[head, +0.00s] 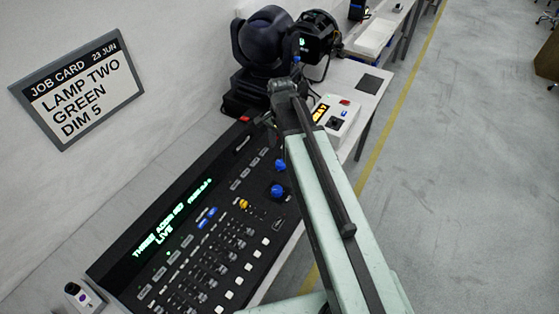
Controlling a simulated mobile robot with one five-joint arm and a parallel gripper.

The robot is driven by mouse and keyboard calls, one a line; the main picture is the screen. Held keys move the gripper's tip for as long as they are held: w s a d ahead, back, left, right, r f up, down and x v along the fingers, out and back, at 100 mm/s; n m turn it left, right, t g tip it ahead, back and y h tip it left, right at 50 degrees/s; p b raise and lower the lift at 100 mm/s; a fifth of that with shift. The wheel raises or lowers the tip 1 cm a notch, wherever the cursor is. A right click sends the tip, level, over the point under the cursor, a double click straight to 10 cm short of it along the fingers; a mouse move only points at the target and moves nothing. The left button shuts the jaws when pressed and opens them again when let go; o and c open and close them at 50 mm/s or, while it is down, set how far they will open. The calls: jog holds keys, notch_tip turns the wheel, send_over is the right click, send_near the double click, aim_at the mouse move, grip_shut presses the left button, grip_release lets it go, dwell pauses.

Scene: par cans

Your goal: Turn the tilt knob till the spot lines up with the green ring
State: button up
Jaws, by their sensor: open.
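The dark lighting console (125,262) fills the lower left of the head view. My gripper (268,119) is at the far end of my arm, beyond these knobs near the console's top right corner. It is open and holds nothing visible. I see neither a light spot nor a green ring.
A black moving-head lamp (265,42) stands behind the console, with another black lamp (317,42) beside it. A white control box (343,112) is right of my arm. A job card (80,90) hangs on the wall. The grey floor at right is mostly clear.

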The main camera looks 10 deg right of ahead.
aim_at(281, 163)
notch_tip(281, 163, down, 8)
jog(key=b, duration=0.8)
jog(key=shift+r, duration=0.1)
jog(key=c, duration=1.2)
jog(key=shift+a, duration=0.25)
grip_shut()
jog(key=shift+d, duration=0.2)
jog(key=shift+d, duration=0.15)
jog(key=o, duration=1.2)
grip_release()
